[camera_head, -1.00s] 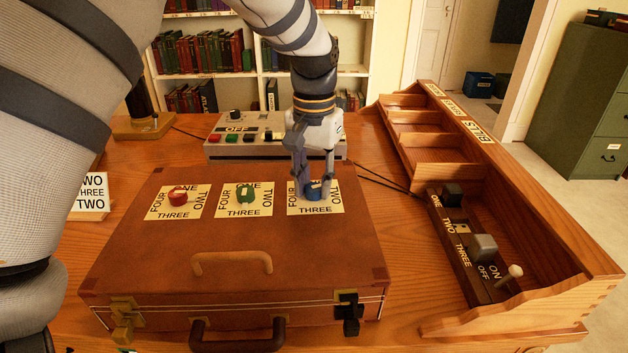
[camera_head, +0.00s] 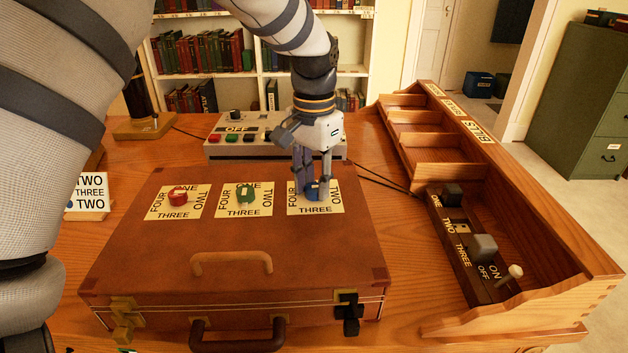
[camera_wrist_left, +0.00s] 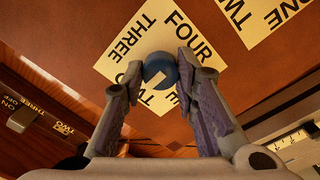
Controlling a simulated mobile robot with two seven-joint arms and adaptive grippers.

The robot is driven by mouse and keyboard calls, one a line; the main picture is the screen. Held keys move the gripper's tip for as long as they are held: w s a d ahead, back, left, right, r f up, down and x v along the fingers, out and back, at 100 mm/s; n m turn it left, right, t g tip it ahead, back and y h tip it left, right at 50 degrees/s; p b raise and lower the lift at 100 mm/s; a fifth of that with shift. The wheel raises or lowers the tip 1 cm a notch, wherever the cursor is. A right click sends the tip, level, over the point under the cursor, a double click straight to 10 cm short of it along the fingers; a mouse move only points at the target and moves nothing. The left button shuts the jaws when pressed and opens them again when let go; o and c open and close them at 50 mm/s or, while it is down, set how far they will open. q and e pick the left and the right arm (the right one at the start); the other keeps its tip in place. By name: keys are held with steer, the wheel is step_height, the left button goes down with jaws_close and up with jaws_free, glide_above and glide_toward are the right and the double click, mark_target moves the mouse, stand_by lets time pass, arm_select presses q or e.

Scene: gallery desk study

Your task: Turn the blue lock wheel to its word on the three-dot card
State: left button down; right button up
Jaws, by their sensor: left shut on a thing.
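The blue lock wheel (camera_head: 314,196) sits on the rightmost word plate (camera_head: 331,208) on the brown case lid (camera_head: 330,250). My left gripper (camera_head: 312,187) points down at it, fingers on either side, shut on it. In the wrist view the wheel (camera_wrist_left: 158,66) lies between the fingertips (camera_wrist_left: 160,72), with a pale mark on its near side toward the partly covered TWO; FOUR and THREE are readable. The card (camera_head: 88,192) at the left reads TWO, THREE, TWO; a blue dot shows beside its bottom line, other dots are hidden. My right gripper is out of view.
A red wheel (camera_head: 178,197) and a green wheel (camera_head: 246,194) sit on plates to the left. A button box (camera_head: 222,150) stands behind the case. A wooden organiser (camera_head: 540,240) with switches runs along the right.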

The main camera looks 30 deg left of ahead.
mark_target(314, 187)
arm_select(q)
steer(key=shift+f, duration=0.1)
steer(key=c, duration=1.2)
jaws_free()
steer(key=shift+c, duration=0.2)
step_height(314, 187, up, 12)
